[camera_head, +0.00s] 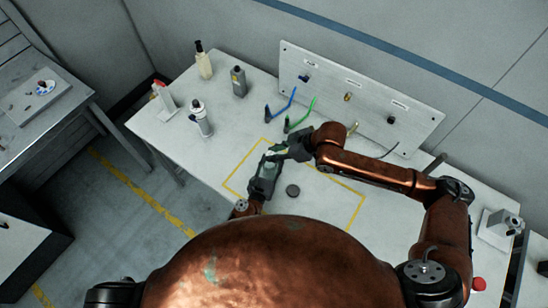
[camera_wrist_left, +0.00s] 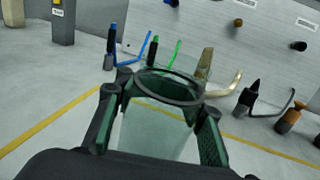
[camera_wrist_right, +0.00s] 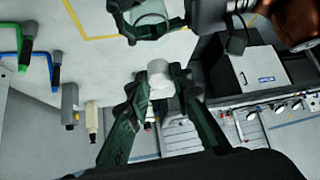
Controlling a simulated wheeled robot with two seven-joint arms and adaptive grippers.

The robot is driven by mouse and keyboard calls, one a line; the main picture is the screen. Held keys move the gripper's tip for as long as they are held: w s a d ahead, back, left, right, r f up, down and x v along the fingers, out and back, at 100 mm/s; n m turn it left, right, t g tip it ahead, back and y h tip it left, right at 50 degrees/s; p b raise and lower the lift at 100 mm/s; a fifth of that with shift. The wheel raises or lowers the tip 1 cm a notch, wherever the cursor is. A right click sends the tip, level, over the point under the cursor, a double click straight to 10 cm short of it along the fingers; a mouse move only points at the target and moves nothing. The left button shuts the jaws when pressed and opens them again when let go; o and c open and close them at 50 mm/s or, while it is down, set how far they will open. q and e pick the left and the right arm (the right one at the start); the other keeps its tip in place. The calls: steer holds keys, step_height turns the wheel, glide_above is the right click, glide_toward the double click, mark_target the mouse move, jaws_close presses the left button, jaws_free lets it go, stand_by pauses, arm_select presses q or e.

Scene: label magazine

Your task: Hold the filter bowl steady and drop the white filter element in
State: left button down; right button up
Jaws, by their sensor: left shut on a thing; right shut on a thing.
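The filter bowl is a clear cup with a dark rim. It shows in the left wrist view (camera_wrist_left: 158,128), upright between the fingers of my left gripper (camera_wrist_left: 160,112), which is shut on it. My left gripper also shows in the head view (camera_head: 265,176). The white filter element (camera_wrist_right: 160,76) is a short cylinder between the fingertips of my right gripper (camera_wrist_right: 163,88), which is shut on it. In the right wrist view the bowl (camera_wrist_right: 149,16) is apart from the element. In the head view my right gripper (camera_head: 279,152) is close beside the left one.
A dark round cap (camera_head: 293,190) lies on the white table (camera_head: 225,150) inside the yellow outline.

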steer(key=shift+f, duration=0.9)
steer(key=o, duration=0.9)
steer(key=v, duration=1.2)
arm_select(q)
steer(key=c, duration=1.1)
jaws_free()
steer(key=shift+c, duration=0.2)
